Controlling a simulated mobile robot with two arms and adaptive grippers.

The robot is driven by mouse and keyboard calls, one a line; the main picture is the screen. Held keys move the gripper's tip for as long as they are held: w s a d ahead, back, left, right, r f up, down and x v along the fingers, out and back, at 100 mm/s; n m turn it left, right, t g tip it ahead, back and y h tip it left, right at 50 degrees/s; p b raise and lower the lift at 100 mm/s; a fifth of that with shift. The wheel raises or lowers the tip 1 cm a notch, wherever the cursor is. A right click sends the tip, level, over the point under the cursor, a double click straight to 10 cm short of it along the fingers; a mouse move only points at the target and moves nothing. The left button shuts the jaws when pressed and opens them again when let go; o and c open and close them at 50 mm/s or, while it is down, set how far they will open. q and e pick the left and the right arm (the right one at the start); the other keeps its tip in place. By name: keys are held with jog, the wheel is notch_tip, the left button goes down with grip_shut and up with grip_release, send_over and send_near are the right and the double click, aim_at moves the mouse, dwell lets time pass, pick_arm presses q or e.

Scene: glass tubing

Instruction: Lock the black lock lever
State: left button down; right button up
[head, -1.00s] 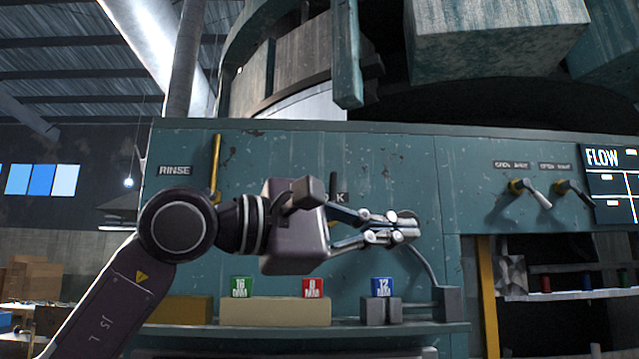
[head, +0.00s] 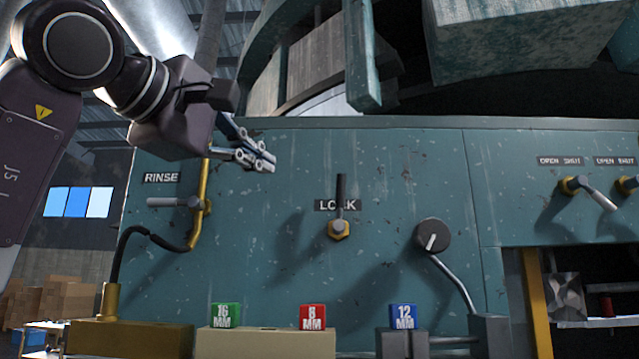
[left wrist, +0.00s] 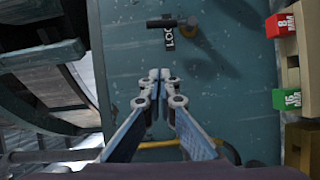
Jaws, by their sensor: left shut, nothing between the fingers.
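The black lock lever (head: 341,190) stands upright on a brass hex base (head: 339,230) on the teal panel, crossing the LOCK label (head: 325,205). In the left wrist view the lever (left wrist: 161,23) lies sideways near the top, beyond the fingertips. My left gripper (head: 268,162) is up and to the left of the lever, apart from it, above the rinse valve. Its fingers are together and empty, as the left wrist view also shows (left wrist: 158,76). My right gripper is not in view.
The rinse handle (head: 175,202) and its brass pipe are left of the lever. Green (head: 226,316), red (head: 313,317) and blue (head: 403,316) size blocks stand below. The panel around the lever is clear.

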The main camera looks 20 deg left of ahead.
aim_at(340, 202)
pick_arm(q)
jog(key=w+p, duration=0.1)
jog(key=w, duration=0.2)
jog(key=w+d+p, duration=0.1)
jog(key=w, duration=0.2)
jog(key=w+p, duration=0.1)
jog(key=w, duration=0.3)
jog(key=shift+w+d+f, duration=0.1)
jog(key=shift+d+f, duration=0.05)
jog(key=shift+d, duration=0.2)
jog(key=d, duration=0.1)
jog(key=w+d+p, duration=0.1)
jog(key=d, duration=0.1)
jog(key=shift+w+f+p, duration=0.1)
jog(key=shift+f+p, duration=0.1)
jog(key=shift+p, duration=0.1)
jog(key=shift+s+d, duration=0.2)
jog(key=shift+d, duration=0.5)
jog(key=shift+f, duration=0.1)
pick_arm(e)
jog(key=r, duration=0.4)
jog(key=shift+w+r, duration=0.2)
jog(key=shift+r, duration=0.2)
pick_arm(q)
jog(key=shift+w+a, duration=0.15)
jog(key=shift+a, duration=0.05)
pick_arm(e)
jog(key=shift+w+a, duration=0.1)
